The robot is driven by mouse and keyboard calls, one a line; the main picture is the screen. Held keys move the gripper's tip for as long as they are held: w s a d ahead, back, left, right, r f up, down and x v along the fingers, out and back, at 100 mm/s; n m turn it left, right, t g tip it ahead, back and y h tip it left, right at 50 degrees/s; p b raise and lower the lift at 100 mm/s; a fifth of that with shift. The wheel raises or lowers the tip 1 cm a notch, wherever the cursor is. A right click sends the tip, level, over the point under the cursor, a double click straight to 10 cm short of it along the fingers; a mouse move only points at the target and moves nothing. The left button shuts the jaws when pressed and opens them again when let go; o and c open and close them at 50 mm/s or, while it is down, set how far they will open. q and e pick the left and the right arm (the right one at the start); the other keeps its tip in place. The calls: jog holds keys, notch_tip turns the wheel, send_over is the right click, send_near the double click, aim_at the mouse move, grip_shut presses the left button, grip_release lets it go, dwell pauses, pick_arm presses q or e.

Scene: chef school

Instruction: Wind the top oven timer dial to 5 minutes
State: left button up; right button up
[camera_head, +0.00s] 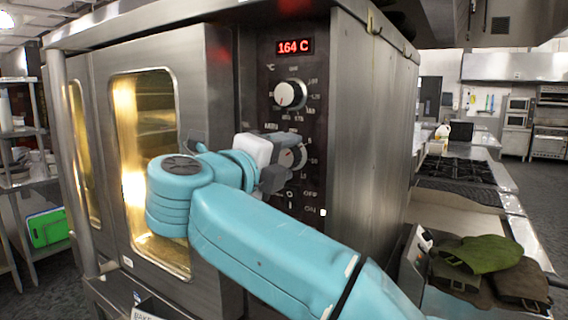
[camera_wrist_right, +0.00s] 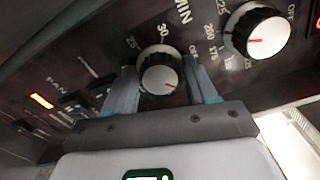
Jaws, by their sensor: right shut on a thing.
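The timer dial (camera_head: 295,157) is the lower of two knobs on the dark control panel of the steel oven. In the right wrist view the timer dial (camera_wrist_right: 160,73) has a silver rim, a white face and a red pointer line, with 25, 30 and MIN printed near it. I cannot read which number the pointer marks. My right gripper (camera_head: 281,159) reaches the panel from the front and is shut on the dial, one finger on each side. The fingers also show in the wrist view (camera_wrist_right: 159,80). My left gripper is not in view.
The temperature knob (camera_wrist_right: 256,31) sits close beside the timer dial; it is above it in the head view (camera_head: 290,94). A red display (camera_head: 294,46) reads 164 C. Switches marked OFF and ON lie below. A glass oven door (camera_head: 147,110) is left, a stove (camera_head: 460,170) right.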

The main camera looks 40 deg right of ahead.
jog(key=shift+a, duration=0.1)
dwell(0.4)
jog(key=o, duration=0.8)
jog(key=shift+w+a, duration=0.1)
jog(key=shift+a, duration=0.05)
jog(key=b+v, duration=0.1)
jog(key=v, duration=1.5)
jog(key=shift+a, duration=0.1)
jog(key=shift+f, duration=0.1)
